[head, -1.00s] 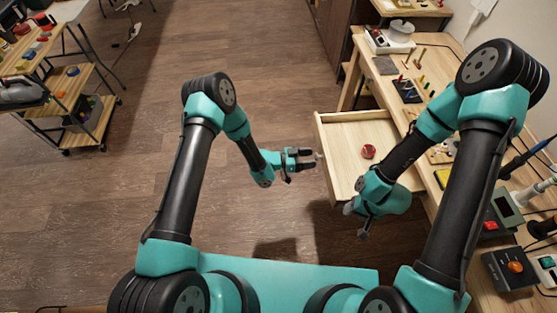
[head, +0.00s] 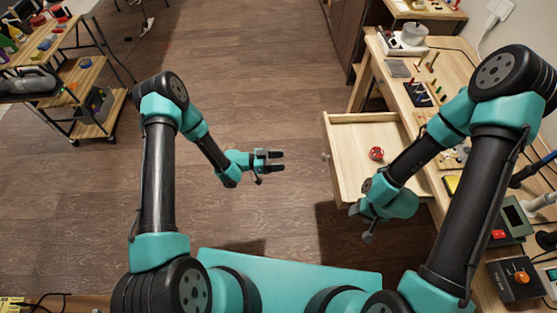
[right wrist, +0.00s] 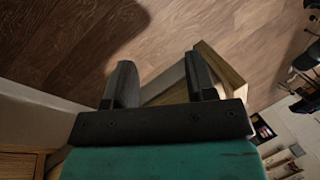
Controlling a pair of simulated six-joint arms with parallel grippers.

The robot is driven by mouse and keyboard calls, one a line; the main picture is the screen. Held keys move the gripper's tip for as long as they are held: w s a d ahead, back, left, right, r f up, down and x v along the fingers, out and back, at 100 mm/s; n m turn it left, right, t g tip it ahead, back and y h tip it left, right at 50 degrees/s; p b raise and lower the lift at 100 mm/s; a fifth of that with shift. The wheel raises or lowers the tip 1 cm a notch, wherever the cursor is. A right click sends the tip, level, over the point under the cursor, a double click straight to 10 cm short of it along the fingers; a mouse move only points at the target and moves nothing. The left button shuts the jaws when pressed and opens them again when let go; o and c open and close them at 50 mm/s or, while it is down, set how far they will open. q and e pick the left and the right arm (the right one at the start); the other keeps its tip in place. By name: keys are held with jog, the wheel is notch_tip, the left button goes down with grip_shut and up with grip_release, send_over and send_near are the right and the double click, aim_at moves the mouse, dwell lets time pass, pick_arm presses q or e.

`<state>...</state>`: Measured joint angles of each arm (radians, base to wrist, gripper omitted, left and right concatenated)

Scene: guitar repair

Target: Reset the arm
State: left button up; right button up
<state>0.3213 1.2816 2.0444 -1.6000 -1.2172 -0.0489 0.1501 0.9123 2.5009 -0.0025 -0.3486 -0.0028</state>
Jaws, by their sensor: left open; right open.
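My left gripper (head: 281,161) is open and empty over the bare floor, pointing right, to the left of the open drawer and apart from its knob. My right gripper (head: 364,227) hangs low at the near side of the drawer; its fingers are small in the head view. In the right wrist view its two dark fingers (right wrist: 158,84) stand apart with nothing held between them. The pulled-out wooden drawer (head: 348,187) holds a small red round object (head: 376,154).
The wooden workbench (head: 391,88) with tools and devices runs along the right. A black box with an orange knob (head: 519,279) stands at its near end. A wheeled shelf cart (head: 99,125) stands at the far left. The floor between cart and drawer is clear.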

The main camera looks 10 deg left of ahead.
dwell(0.5)
pick_arm(q)
jog(key=s+a+f+n+t+y, duration=0.1)
jog(key=s+a+n+y, duration=0.1)
jog(key=a+n+y, duration=0.3)
jog(key=s+a+f+n+y, duration=0.1)
jog(key=s+a+n+y, duration=0.2)
jog(key=a+n+y, duration=0.15)
jog(key=s+a+r+n+g+y, duration=0.1)
jog(key=s+a+n+g+y, duration=0.1)
jog(key=s, duration=0.4)
jog(key=s+a+r+n+g+y, duration=0.2)
jog(key=s+n, duration=0.1)
jog(key=s, duration=0.4)
jog(key=shift+a, duration=0.25)
